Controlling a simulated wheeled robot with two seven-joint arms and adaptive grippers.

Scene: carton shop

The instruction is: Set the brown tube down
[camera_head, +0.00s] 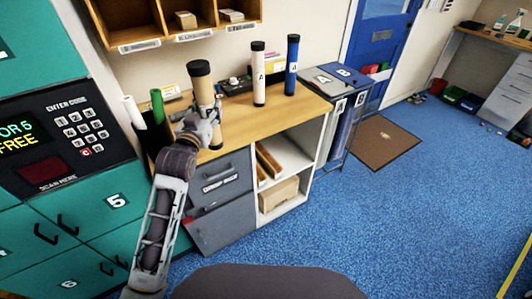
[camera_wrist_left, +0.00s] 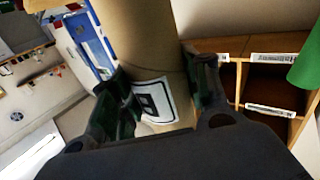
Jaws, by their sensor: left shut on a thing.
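The brown tube (camera_head: 203,92) has dark end caps and stands close to upright at the left part of the wooden counter in the head view. My left gripper (camera_head: 200,122) is shut on it around its lower part. In the left wrist view the brown tube (camera_wrist_left: 145,45) runs between the two fingers of the left gripper (camera_wrist_left: 155,100), with a white label showing. I cannot tell whether its lower end touches the counter. My right gripper is not in view.
A white tube (camera_head: 259,75) and a blue tube (camera_head: 291,66) stand upright on the wooden counter (camera_head: 240,119). Rolled green and white tubes (camera_head: 157,105) stand left of the gripper. Cubbyholes (camera_head: 178,22) hang above. Counter space between the brown and white tubes is clear.

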